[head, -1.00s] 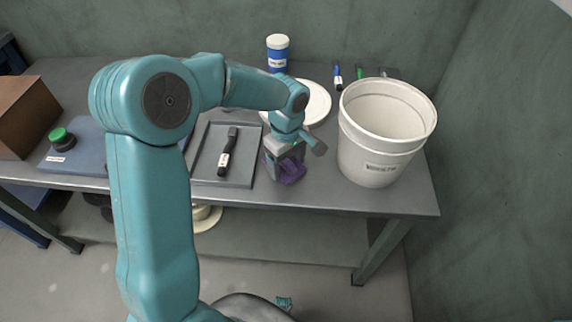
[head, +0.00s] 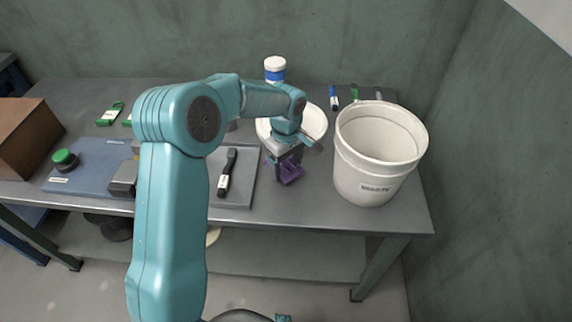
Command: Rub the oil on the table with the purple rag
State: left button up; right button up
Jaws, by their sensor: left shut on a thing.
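The purple rag (head: 291,174) is bunched between the fingers of my left gripper (head: 284,168). The gripper is shut on it and points down at the grey table (head: 320,200), between the grey tray and the white bucket. The rag is at or just above the table top; I cannot tell whether it touches. I cannot make out any oil on the table; the arm and gripper hide part of the surface. My right gripper is not in view.
A white bucket (head: 366,185) stands close on the right. A white plate (head: 316,122) lies behind the gripper. A grey tray (head: 240,187) with a black marker-like tool (head: 226,176) is on the left. A blue-and-white container (head: 275,70) stands at the back.

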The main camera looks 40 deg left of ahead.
aim_at(283, 199)
pick_arm(q)
jog(key=shift+s+d+f+b, duration=0.2)
jog(key=shift+s+d+b, duration=0.05)
jog(key=shift+s+b, duration=0.2)
jog(key=shift+s+d+r+b, duration=0.15)
jog(key=shift+s+d+b, duration=0.15)
jog(key=shift+s, duration=0.25)
jog(key=shift+s+d+r+b, duration=0.1)
jog(key=shift+s+d+b, duration=0.1)
jog(key=shift+s+d, duration=0.25)
jog(key=shift+s+d+f+b, duration=0.15)
jog(key=shift+s+d+b, duration=0.2)
jog(key=shift+s+b, duration=0.35)
jog(key=shift+s+d+b, duration=0.5)
jog(key=shift+s+d, duration=0.05)
jog(key=shift+s, duration=0.35)
jog(key=shift+s+d+b, duration=0.45)
jog(key=shift+s+d, duration=0.05)
jog(key=shift+s, duration=0.4)
jog(key=shift+s+d, duration=0.4)
jog(key=shift+s, duration=0.2)
jog(key=shift+r+p, duration=2.15)
jog(key=shift+r, duration=0.95)
